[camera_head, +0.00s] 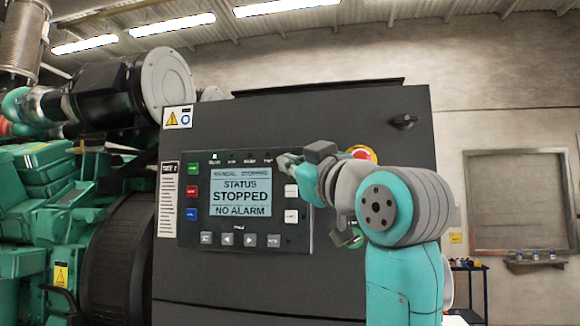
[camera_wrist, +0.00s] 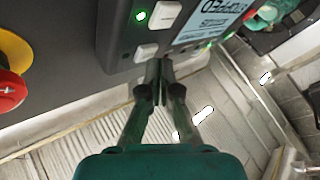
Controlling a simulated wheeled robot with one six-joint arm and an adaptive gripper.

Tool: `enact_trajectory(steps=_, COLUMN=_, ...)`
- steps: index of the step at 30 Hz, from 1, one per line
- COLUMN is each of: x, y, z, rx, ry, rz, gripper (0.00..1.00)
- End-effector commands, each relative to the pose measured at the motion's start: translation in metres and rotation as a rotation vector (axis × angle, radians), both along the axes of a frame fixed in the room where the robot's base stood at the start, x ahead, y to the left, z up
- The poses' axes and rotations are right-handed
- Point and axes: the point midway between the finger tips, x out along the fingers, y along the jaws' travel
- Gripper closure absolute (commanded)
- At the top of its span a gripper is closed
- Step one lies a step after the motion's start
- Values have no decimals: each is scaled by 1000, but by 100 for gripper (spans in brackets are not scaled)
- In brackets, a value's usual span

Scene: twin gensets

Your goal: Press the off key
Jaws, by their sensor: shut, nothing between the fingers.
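The control panel (camera_head: 247,200) is on a dark cabinet, and its display (camera_head: 240,197) reads STATUS STOPPED, NO ALARM. A green key (camera_head: 193,169), red key (camera_head: 192,191) and blue key (camera_head: 191,214) line its left side. White keys (camera_head: 291,191) line its right side, and grey keys (camera_head: 250,240) run along the bottom. Key labels are too small to read, so I cannot tell which is the off key. My gripper (camera_wrist: 161,64) is shut and empty. Its tips are close to a white key (camera_wrist: 147,52) in the wrist view; contact is unclear. My arm hides the panel's upper right corner.
A red emergency stop on a yellow ring (camera_head: 362,154) is right of the panel, partly behind my arm; it also shows in the wrist view (camera_wrist: 10,88). A rotary knob (camera_head: 404,121) is farther right. A green engine (camera_head: 50,185) stands at left.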

Motion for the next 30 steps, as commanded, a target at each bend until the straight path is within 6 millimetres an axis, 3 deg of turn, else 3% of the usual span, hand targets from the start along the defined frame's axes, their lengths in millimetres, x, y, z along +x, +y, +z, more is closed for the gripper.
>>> enact_trajectory(steps=30, x=4, y=0, z=0, rx=0, ry=0, rz=0, gripper=100)
